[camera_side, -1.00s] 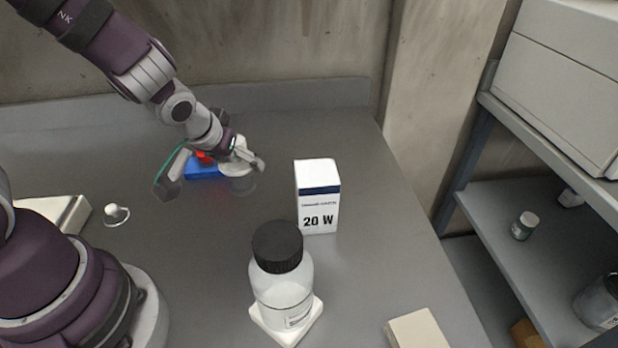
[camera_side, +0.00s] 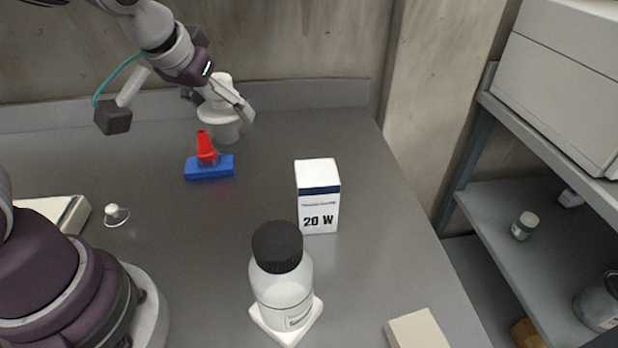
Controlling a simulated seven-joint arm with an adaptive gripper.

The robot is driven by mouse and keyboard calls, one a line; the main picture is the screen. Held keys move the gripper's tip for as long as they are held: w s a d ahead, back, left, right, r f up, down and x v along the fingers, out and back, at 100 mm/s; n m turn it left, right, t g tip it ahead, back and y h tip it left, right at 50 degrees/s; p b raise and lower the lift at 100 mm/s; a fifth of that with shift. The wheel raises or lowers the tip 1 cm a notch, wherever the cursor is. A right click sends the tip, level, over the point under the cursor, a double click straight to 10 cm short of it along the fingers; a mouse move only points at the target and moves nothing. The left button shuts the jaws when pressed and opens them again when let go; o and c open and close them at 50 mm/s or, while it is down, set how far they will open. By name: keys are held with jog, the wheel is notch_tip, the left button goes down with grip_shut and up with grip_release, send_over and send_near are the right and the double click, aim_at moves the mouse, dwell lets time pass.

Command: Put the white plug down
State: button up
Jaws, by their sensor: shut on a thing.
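The white plug (camera_side: 219,117) is at the back of the bench, with a wide rim and a narrower part below it. My gripper (camera_side: 217,96) is shut on its upper part, one finger on the right side and the other partly hidden behind. The plug looks upright or nearly so. I cannot tell whether its lower end touches the bench top.
A white "20 W" box (camera_side: 318,196) and a black-capped bottle (camera_side: 282,275) stand nearer. A small clear knobbed piece (camera_side: 116,213) lies left. The back right bench is clear.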

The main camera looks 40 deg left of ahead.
jog(key=w+d+m+h, duration=0.35)
jog(key=d+m, duration=0.25)
jog(key=d, duration=0.6)
jog(key=w+d+m+h, duration=0.3)
jog(key=w+d+m, duration=0.15)
jog(key=d, duration=0.75)
jog(key=shift+m+g+y, duration=0.25)
jog(key=shift+m+g, duration=0.1)
jog(key=shift+g, duration=0.05)
jog(key=f, duration=1.5)
jog(key=shift+s+a+f, duration=0.15)
jog(key=shift+s+f, duration=0.05)
jog(key=shift+s, duration=0.05)
jog(key=shift+f, duration=0.1)
jog(key=o, duration=1.2)
jog(key=shift+o, duration=0.2)
